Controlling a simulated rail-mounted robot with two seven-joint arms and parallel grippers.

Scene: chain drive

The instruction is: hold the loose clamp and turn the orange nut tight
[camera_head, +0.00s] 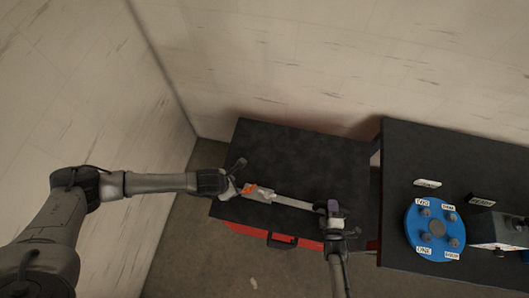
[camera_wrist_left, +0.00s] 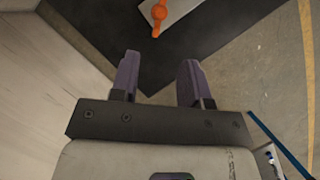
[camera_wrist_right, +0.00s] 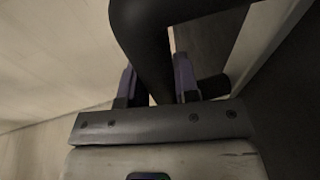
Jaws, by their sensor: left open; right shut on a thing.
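The orange nut (camera_head: 265,196) shows as a small orange part at the left end of a long pale bar (camera_head: 290,203) over the black table top. In the left wrist view an orange piece (camera_wrist_left: 159,14) sits on a pale plate, ahead of the fingers. My right gripper (camera_head: 331,207) is at the bar's right end. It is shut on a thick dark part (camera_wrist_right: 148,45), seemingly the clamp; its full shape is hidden.
The black table top (camera_head: 285,145) has free room behind the bar; its front is red (camera_head: 252,232). To the right, another black table (camera_head: 400,150) bears a blue disc (camera_head: 411,238) with several studs and labels, and a grey box (camera_head: 490,232). A wall stands behind.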

